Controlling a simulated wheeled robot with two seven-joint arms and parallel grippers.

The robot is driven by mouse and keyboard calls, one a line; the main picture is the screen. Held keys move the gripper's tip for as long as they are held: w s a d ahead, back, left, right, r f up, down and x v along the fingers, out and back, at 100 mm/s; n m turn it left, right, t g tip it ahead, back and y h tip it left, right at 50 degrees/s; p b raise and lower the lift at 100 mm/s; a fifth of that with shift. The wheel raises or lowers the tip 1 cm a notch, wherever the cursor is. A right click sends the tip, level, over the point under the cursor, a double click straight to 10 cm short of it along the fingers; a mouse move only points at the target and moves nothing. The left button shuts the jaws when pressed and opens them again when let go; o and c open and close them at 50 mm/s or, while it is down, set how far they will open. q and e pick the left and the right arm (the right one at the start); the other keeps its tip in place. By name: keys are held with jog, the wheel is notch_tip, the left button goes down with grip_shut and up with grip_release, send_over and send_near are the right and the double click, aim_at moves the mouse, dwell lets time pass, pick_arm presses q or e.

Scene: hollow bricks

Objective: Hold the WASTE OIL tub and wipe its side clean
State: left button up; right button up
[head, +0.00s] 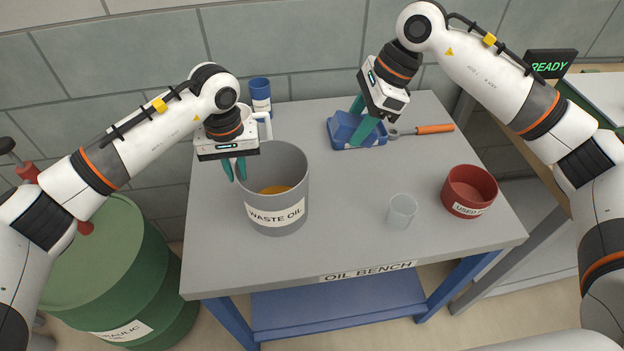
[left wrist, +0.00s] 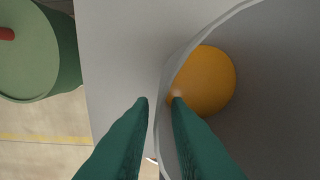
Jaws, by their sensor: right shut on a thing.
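The grey WASTE OIL tub (head: 289,165) stands upright at the left of the bench, with amber liquid (head: 273,190) at its bottom. My left gripper (head: 235,170) is at its left rim. In the left wrist view, the open fingers (left wrist: 160,102) straddle the tub wall (left wrist: 168,82), one outside and one inside, with gaps visible. My right gripper (head: 362,120) is shut on a blue cloth-like thing (head: 343,123) at a shallow blue tray (head: 338,141). The fingers partly hide it, and I cannot tell whether it is lifted. No smear shows on the tub's visible side.
A blue labelled can (head: 260,90) and a white handled jug (head: 265,124) stand behind the tub. A clear glass (head: 402,211), a red tub (head: 468,186) and an orange-handled tool (head: 434,129) are to the right. The bench's (head: 345,225) front middle is clear. A green drum (head: 115,250) stands left.

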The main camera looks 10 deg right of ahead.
pick_arm(q)
jog(key=shift+o, duration=1.3)
notch_tip(320, 180, up, 12)
